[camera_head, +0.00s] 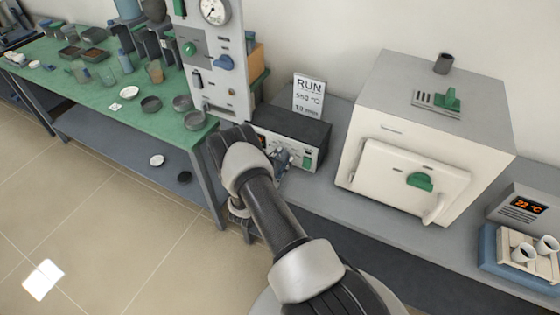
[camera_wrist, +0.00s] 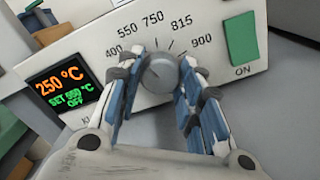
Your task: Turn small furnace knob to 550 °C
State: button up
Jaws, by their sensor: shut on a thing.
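The small furnace's knob (camera_wrist: 162,73) is a round grey dial on a white panel, with 400, 550, 750, 815 and 900 printed around it. My gripper (camera_wrist: 161,80) is shut on the knob, with a blue-padded finger on each side. Which mark the knob points to is hard to tell. The display (camera_wrist: 66,90) left of the knob reads 250 °C in orange, with green text below that looks like SET 550 °C and OFF. In the head view my gripper (camera_head: 281,161) is at the front of the dark control box (camera_head: 296,124), and my arm partly covers that box.
A green switch (camera_wrist: 240,46) marked ON is right of the knob. A RUN sign (camera_head: 309,94) reading 550 °C, 10 min stands behind the box. A white furnace (camera_head: 390,165) with a green handle stands to the right. A grey panel with a gauge (camera_head: 214,12) rises close on the left.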

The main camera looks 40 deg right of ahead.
jog(key=shift+m, duration=0.6)
jog(key=o, duration=1.1)
jog(key=shift+c, duration=0.2)
jog(key=v, duration=1.2)
